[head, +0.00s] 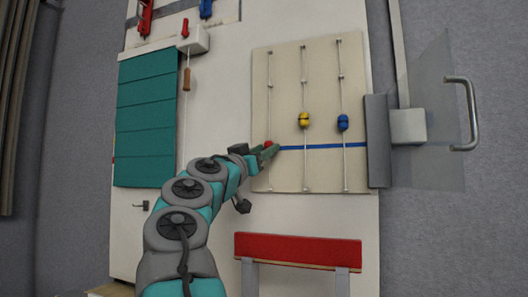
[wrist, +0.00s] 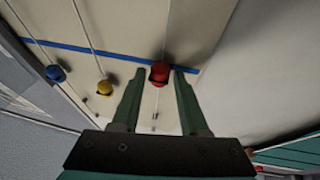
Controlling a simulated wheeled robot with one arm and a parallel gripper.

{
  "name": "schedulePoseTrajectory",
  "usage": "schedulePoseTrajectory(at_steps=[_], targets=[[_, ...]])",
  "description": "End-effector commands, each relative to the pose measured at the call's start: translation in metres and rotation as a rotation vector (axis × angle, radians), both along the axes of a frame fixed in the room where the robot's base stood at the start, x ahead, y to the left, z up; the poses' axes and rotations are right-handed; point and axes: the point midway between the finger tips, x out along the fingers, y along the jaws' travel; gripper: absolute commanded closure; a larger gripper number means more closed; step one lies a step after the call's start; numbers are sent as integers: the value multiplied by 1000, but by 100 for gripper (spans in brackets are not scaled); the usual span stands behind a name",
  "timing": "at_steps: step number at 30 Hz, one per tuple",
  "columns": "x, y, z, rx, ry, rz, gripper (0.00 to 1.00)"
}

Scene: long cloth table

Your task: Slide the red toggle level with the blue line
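The red toggle (wrist: 159,73) sits on its rod between my two fingertips in the wrist view. Its upper part there overlaps the blue line (wrist: 95,53), and the rest extends toward my palm. My gripper (wrist: 164,74) is open, with a narrow gap on the toggle's left and a wider one on its right. In the head view, my gripper (head: 268,152) is at the left rod of the beige board (head: 285,95). The red toggle (head: 268,144) is partly hidden there, close to the left end of the blue line (head: 325,146).
A yellow toggle (head: 305,120) and a blue toggle (head: 342,122) sit on the other rods, above the line. A clear panel with a metal handle (head: 470,115) is right of the board. A red bar (head: 298,249) stands below. A teal shutter (head: 146,115) is at left.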

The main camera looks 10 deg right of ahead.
Motion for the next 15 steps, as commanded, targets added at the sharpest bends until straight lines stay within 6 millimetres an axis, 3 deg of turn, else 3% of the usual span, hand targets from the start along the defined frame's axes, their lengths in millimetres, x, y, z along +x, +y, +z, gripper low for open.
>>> schedulePoseTrajectory(at_steps=[4,15], targets=[[0,0,0,0,0,0,40],[-4,5,-3,-1,1,1,40]])
